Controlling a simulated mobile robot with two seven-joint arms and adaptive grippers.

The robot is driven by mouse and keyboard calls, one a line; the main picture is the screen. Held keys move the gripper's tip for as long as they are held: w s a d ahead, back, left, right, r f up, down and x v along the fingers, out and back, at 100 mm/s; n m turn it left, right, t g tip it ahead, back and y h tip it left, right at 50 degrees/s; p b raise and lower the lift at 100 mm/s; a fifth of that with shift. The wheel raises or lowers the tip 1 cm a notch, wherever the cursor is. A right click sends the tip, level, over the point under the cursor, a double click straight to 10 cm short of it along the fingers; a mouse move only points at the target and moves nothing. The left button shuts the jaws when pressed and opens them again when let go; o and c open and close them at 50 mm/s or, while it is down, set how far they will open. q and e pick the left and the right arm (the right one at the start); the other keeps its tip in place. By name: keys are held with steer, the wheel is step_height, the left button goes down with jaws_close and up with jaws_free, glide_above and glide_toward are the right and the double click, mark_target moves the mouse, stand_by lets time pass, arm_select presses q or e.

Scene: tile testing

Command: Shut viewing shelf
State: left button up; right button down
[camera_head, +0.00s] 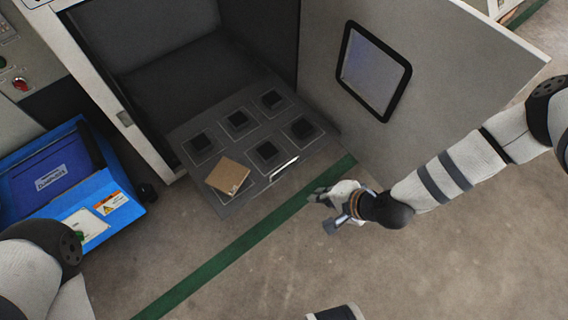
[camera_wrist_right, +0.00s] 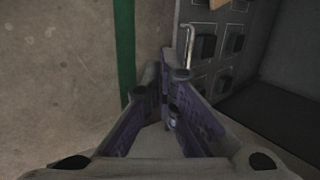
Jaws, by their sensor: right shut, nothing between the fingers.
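The viewing shelf (camera_head: 225,121) is a grey panel pulled out of the open cabinet, with several dark square blocks and a tan tile (camera_head: 228,176) on it. A light bar handle (camera_head: 284,168) sits at its front edge. In the right wrist view the shelf (camera_wrist_right: 219,62) and its handle (camera_wrist_right: 189,45) show at the top right of centre. My right gripper (camera_head: 322,197) is shut and empty, apart from the handle, to its lower right over the floor. The right wrist view shows its fingers (camera_wrist_right: 165,75) together. My left gripper is out of view; only part of that arm shows.
The cabinet door (camera_head: 440,60) with a dark-framed window (camera_head: 374,71) stands open on the right. A green floor stripe (camera_head: 250,238) crosses clear floor in front.

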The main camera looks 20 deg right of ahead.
arm_select(q)
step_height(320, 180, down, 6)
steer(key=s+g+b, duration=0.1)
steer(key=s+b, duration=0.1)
steer(key=b, duration=0.4)
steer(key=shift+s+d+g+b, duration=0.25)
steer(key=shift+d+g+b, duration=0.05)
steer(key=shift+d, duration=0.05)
arm_select(e)
steer(key=w+f+t, duration=0.1)
steer(key=w+f, duration=0.8)
steer(key=w, duration=0.5)
steer(key=shift+w+a+f+m+h, duration=0.2)
steer(key=shift+f+m+h, duration=0.1)
steer(key=shift+m, duration=0.1)
